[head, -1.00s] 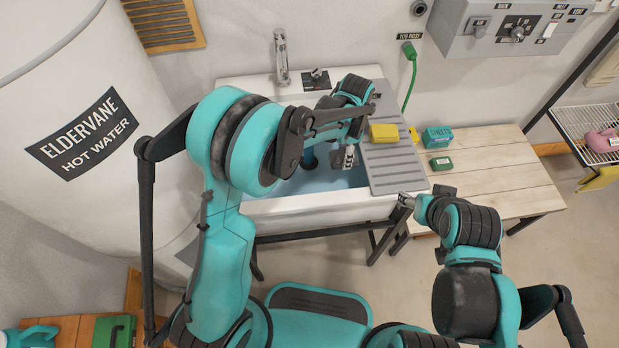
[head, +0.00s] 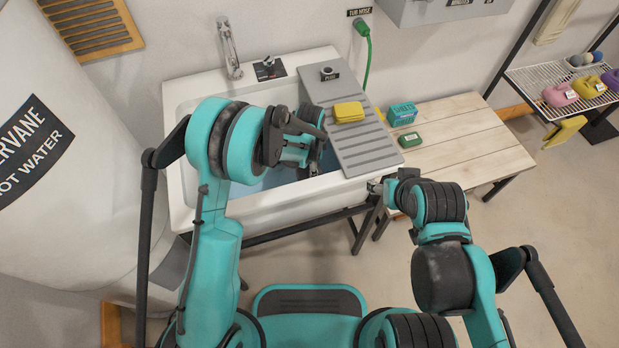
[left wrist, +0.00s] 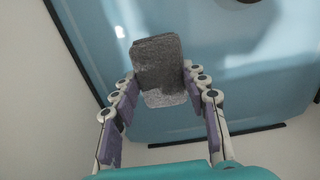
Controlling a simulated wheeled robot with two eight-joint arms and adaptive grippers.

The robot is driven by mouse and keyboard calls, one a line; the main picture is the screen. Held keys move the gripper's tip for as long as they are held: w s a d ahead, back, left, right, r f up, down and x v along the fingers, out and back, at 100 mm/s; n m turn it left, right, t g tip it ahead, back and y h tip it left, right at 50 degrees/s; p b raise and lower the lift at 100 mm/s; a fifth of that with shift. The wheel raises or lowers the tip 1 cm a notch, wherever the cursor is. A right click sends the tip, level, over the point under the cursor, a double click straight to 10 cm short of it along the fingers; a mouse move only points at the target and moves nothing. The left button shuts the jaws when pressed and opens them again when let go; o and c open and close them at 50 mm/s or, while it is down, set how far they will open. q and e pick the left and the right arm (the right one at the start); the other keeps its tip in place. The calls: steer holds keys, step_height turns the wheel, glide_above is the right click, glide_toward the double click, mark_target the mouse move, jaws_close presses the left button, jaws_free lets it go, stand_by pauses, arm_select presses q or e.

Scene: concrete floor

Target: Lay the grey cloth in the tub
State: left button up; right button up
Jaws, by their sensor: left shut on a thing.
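The tub (head: 262,218) is a white basin with a blue inside, below the tap. Its blue inside fills much of the left wrist view (left wrist: 235,85). My left gripper (left wrist: 164,98) is shut on the grey cloth (left wrist: 158,62), a small folded, speckled pad that shows over the blue inside. I cannot tell whether the cloth touches the bottom. In the head view my left gripper (head: 312,168) is at the tub, left of the ribbed board, and my arm partly hides it. My right gripper (head: 377,188) is outside the tub's front right corner; its fingers are too small to judge.
A grey ribbed board (head: 368,150) covers the tub's right part, with a yellow sponge (head: 348,112) on it. A wooden bench (head: 465,140) stands to the right, holding a teal box (head: 402,114) and a green block (head: 410,140). A white water heater (head: 70,190) stands at left.

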arm_select(q)
step_height(320, 180, down, 5)
steer(key=shift+r+b, duration=0.2)
steer(key=shift+b, duration=0.7)
steer(key=shift+r, duration=0.15)
steer(key=o, duration=1)
steer(key=shift+o, duration=0.2)
